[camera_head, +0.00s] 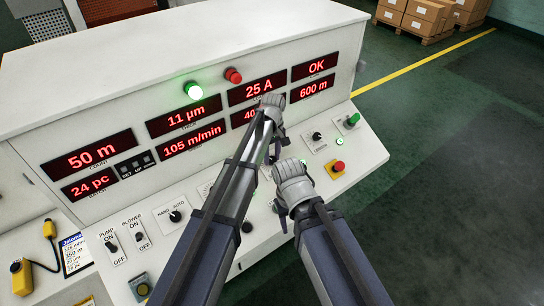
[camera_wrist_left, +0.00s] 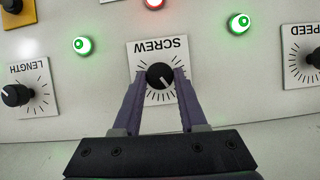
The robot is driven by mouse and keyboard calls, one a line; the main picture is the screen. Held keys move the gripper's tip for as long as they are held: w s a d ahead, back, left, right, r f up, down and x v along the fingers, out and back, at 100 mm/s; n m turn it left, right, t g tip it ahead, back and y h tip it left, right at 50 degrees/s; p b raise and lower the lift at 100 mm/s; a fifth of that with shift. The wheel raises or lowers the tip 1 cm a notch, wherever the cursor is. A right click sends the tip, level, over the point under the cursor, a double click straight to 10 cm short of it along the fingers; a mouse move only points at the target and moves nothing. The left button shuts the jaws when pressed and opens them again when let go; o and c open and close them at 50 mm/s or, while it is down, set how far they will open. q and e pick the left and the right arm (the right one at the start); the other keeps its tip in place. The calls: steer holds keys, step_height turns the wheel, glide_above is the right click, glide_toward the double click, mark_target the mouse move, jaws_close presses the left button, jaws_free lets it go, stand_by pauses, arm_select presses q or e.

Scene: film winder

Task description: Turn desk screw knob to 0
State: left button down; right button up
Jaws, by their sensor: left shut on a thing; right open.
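The black SCREW knob (camera_wrist_left: 160,76) sits on a white dial plate (camera_wrist_left: 171,45) with tick marks; its label appears upside down in the left wrist view. My left gripper (camera_wrist_left: 158,80) has its two purple fingers on either side of the knob, shut on it. A small white pointer mark shows on the knob, but I cannot read its number. In the head view my left gripper (camera_head: 277,145) reaches down to the sloped panel, and the knob is hidden there. My right gripper (camera_head: 284,213) is open over the panel, lower in the picture.
In the left wrist view, the LENGTH knob (camera_wrist_left: 14,95) and SPEED knob (camera_wrist_left: 316,57) flank the screw dial, with green lamps (camera_wrist_left: 83,46) between. The head view shows red number displays (camera_head: 88,155), a red emergency button (camera_head: 338,167) and clear floor (camera_head: 450,150) at right.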

arm_select(q)
steer(key=n, duration=0.1)
steer(key=n+t+h, duration=0.1)
steer(key=n, duration=0.2)
steer(key=shift+s+a+f+h, duration=0.1)
steer(key=shift+s+a+h, duration=0.1)
steer(key=shift+s+h, duration=0.15)
steer(key=n+t, duration=0.1)
steer(key=n+b, duration=0.1)
steer(key=n, duration=0.1)
steer(key=n+t+b, duration=0.1)
steer(key=n, duration=0.1)
steer(key=shift+s+f+t+h, duration=0.15)
steer(key=shift+s+t+h, duration=0.1)
steer(key=shift+t+h, duration=0.1)
steer(key=n+t+b, duration=0.1)
steer(key=n, duration=0.1)
steer(key=n+t+b, duration=0.1)
steer(key=n, duration=0.2)
steer(key=shift+s+f, duration=0.1)
steer(key=shift+s, duration=0.1)
steer(key=n+t+y+b, duration=0.1)
steer(key=n+t, duration=0.1)
steer(key=n, duration=0.3)
steer(key=shift+d+b, duration=0.1)
steer(key=shift+b, duration=0.25)
steer(key=shift+n, duration=0.3)
steer(key=shift+c, duration=2.2)
jaws_free()
steer(key=shift+t, duration=0.25)
